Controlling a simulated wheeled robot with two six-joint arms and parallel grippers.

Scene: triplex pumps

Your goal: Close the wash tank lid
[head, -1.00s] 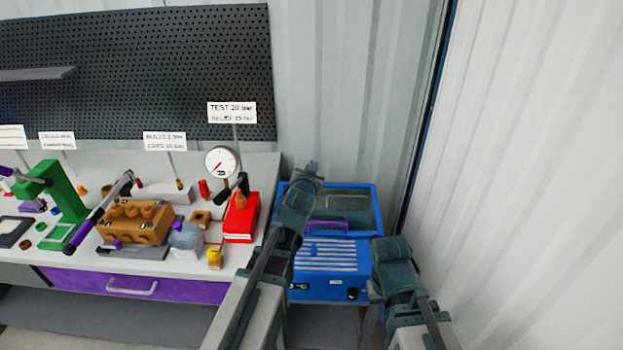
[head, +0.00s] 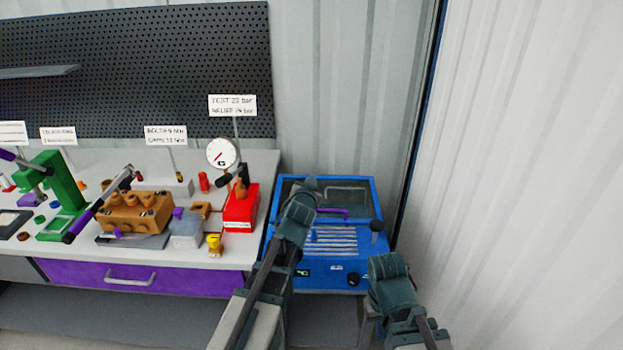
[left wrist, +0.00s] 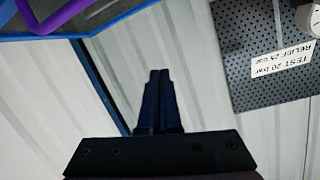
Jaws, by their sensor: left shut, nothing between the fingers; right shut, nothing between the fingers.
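The wash tank (head: 318,274) is a blue box at the right end of the bench, with a pale slatted panel on it. Its blue-framed lid (head: 378,195) has a clear pane and a purple handle (head: 334,213). The head view does not clearly show the lid's angle. My left gripper (head: 308,184) is shut and empty, in front of the lid's left part and hiding some of it. In the left wrist view its fingers (left wrist: 158,76) are together, apart from the blue frame (left wrist: 97,24) and handle (left wrist: 62,14). My right gripper (head: 388,265) is shut at the tank's front right; its fingertips are unclear.
Left of the tank, a red pump (head: 240,208) with a gauge (head: 221,153) stands on the bench. A brown pump block (head: 135,218) and green press (head: 62,185) stand further left. Corrugated walls (head: 510,150) close off the back and right.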

